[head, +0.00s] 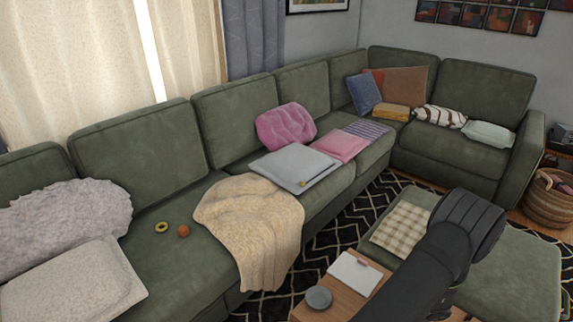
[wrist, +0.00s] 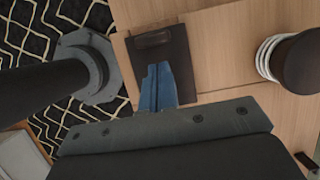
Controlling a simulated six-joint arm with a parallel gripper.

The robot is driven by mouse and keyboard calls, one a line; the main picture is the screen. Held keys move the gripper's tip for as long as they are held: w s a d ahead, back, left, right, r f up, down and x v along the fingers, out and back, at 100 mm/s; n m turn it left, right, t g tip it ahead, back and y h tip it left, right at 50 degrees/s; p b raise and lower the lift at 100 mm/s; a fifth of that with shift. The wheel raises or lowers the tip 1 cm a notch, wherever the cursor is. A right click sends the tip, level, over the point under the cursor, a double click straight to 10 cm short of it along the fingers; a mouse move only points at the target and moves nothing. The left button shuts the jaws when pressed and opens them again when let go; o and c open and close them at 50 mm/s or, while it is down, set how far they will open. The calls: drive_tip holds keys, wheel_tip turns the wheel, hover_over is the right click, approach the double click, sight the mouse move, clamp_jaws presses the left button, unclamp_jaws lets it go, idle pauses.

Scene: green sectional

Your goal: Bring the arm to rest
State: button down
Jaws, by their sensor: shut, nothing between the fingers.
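My gripper (wrist: 158,68) shows in the wrist view as two blue fingers side by side, closed together and empty. They point over a dark flat board (wrist: 160,40) with a clip-like bar, on a light wooden table top (wrist: 215,50). I cannot tell whether the fingertips touch the board. In the head view my dark arm (head: 425,265) rises from the bottom edge at the right, with its bent joint in front of the green ottoman. My fingers are hidden in that view.
In the wrist view a dark round object with white rings (wrist: 285,62) stands at the right. In the head view a small wooden table (head: 335,296) with a grey bowl (head: 319,297) lies left of my arm. The ottoman (head: 525,265) and green sectional (head: 140,150) are close by.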

drive_tip(key=shift+w+a, duration=0.65)
drive_tip(key=shift+a, duration=0.05)
drive_tip(key=s+d, duration=1)
drive_tip(key=shift+s+d+r, duration=0.1)
drive_tip(key=shift+s+d, duration=0.15)
drive_tip(key=v, duration=1)
drive_tip(key=w+a+r+n+h, duration=0.1)
drive_tip(key=w+a+r+n, duration=0.2)
drive_tip(key=r, duration=0.8)
drive_tip(key=shift+w+a+n+g, duration=0.3)
drive_tip(key=shift+w+a+n, duration=0.1)
drive_tip(key=shift+w+a, duration=0.7)
drive_tip(key=shift+a, duration=0.1)
